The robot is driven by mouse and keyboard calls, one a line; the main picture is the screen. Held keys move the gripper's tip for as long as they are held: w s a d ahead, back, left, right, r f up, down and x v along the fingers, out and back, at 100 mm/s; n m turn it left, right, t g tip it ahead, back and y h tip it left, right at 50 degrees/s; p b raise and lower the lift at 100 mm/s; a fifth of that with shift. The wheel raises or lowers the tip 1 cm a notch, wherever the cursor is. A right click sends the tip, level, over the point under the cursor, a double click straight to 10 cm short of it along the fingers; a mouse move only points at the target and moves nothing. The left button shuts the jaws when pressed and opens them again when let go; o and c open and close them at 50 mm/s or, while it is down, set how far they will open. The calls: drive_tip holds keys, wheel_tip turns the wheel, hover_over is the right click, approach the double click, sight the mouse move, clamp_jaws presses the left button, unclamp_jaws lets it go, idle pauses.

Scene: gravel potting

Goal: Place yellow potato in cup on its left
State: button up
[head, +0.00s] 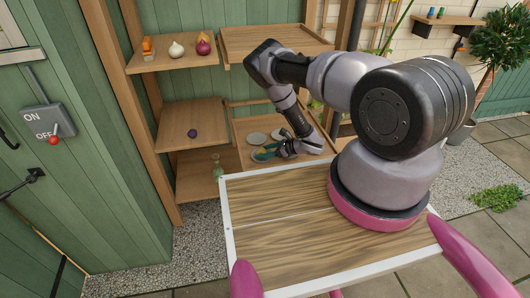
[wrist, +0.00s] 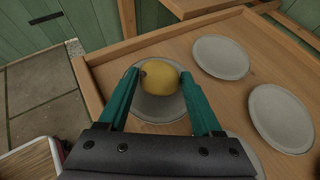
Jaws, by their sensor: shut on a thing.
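A yellow potato (wrist: 158,80) is between the teal fingers of my gripper (wrist: 160,75), one finger on each side. My gripper is shut on it. In the wrist view, a round grey dish (wrist: 152,110) is behind and below the potato; I cannot tell whether the two touch. In the head view, my gripper (head: 268,152) is low over a wooden tray-like shelf, and the potato is too small to make out clearly. I see no tall cup, only flat round grey dishes. The wrist view shows others at upper right (wrist: 220,57) and right (wrist: 282,118).
The wooden tray (wrist: 110,61) has a raised rim. Shelves stand to the left in the head view, with a dark purple round thing (head: 192,133) on one. A glass bottle (head: 217,168) stands on a lower shelf. My wood-topped base is in front.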

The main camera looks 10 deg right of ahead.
drive_tip(key=o, duration=1.4)
drive_tip(key=shift+f, duration=0.1)
drive_tip(key=shift+s+d+r, duration=0.1)
drive_tip(key=shift+d+r, duration=0.05)
drive_tip(key=shift+r, duration=0.05)
drive_tip(key=v, duration=1.1)
drive_tip(key=shift+s+d+r, duration=0.15)
drive_tip(key=shift+d, duration=0.1)
